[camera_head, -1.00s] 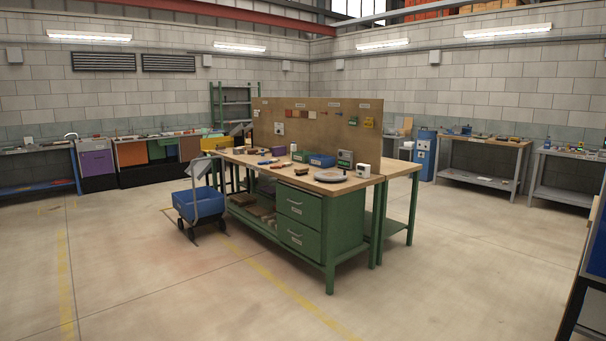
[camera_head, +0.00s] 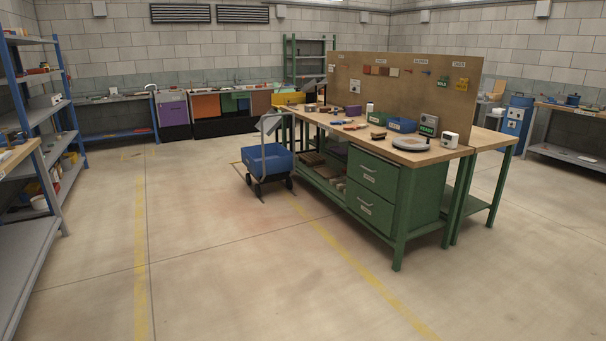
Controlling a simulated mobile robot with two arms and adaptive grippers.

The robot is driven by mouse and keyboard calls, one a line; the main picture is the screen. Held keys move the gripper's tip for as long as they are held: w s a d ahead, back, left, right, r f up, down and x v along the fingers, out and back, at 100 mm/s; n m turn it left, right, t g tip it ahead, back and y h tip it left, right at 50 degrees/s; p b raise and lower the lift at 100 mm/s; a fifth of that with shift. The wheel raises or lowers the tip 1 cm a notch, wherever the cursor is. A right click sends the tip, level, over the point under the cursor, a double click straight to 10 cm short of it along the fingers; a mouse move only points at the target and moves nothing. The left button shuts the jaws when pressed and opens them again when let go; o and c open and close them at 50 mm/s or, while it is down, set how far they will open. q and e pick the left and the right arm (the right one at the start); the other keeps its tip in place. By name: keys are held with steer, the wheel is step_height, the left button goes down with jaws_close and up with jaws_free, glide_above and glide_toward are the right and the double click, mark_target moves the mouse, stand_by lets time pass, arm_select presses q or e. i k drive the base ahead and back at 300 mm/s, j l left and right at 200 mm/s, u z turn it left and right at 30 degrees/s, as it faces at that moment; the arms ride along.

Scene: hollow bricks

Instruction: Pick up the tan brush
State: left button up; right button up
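I cannot pick out a tan brush for certain at this distance. Several small items lie on the wooden top of the green workbench (camera_head: 430,159). Among them is a small dark brown item (camera_head: 378,136) near the front edge, too small to identify. Orange and blue hand tools (camera_head: 354,127) lie to its left. Neither of my grippers is in view.
A blue cart (camera_head: 266,163) stands left of the bench. A pegboard (camera_head: 375,80) rises behind the bench top. Blue-framed shelving (camera_head: 62,118) stands at the left. Benches and coloured cabinets (camera_head: 220,108) line the back wall. The floor in front is clear.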

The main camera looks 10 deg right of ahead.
mark_target(376, 135)
steer(key=i+l+z, duration=0.1)
steer(key=i, duration=1.55)
steer(key=i+l+z, duration=0.1)
steer(key=i, duration=1.55)
steer(key=i+j+z, duration=0.1)
steer(key=i, duration=1.55)
